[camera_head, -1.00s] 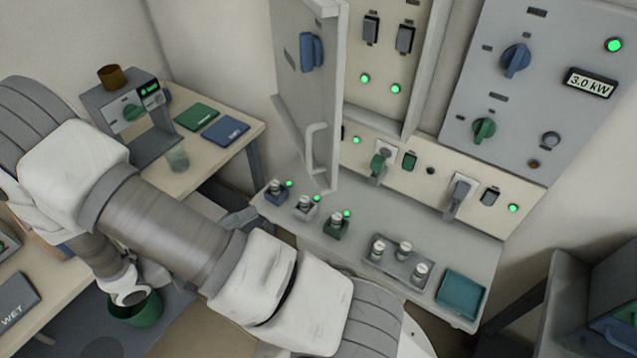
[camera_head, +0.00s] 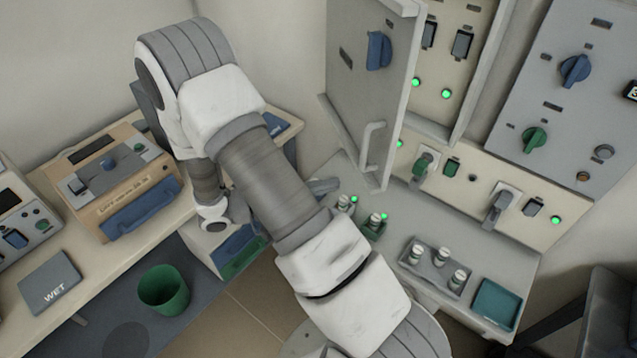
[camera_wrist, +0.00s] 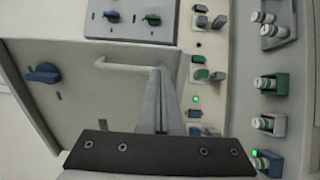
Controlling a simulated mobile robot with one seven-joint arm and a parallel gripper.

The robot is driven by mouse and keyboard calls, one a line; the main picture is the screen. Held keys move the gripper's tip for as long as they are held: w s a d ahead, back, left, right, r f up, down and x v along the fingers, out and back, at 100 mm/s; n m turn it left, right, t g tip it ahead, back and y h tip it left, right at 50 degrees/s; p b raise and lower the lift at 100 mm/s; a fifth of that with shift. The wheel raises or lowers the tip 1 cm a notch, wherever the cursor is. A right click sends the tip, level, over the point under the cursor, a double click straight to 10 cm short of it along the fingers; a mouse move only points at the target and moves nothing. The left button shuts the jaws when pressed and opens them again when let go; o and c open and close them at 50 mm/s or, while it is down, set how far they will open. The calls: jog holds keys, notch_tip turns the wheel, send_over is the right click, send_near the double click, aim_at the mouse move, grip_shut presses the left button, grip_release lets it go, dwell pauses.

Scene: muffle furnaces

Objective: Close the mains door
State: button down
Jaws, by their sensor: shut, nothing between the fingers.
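The mains door (camera_head: 362,95) is a grey panel standing open, swung out from the cabinet, with a blue knob (camera_head: 379,50) and a pale bar handle (camera_head: 372,148). In the wrist view the door (camera_wrist: 80,90) fills the left, with its handle (camera_wrist: 125,66) near the middle. My gripper (camera_head: 326,186) is mostly hidden behind my arm in the head view, with a grey tip showing left of the door's lower edge. In the wrist view my gripper (camera_wrist: 160,78) is shut and empty, its fingertips close to the handle's right end. I cannot tell whether they touch.
Small bottles in coloured holders (camera_head: 374,222) stand on the ledge under the door. A grey rack of bottles (camera_head: 436,270) and a teal tray (camera_head: 496,303) lie to the right. Plugs and sockets (camera_head: 500,205) line the wall. A side bench stands at left.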

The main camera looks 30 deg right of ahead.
aim_at(382, 173)
jog(key=p+x, duration=0.2)
jog(key=x, duration=0.6)
jog(key=shift+s+d+r, duration=0.1)
jog(key=shift+d, duration=0.3)
jog(key=shift+s+d, duration=0.1)
jog(key=shift+d, duration=0.2)
jog(key=shift+d, duration=0.15)
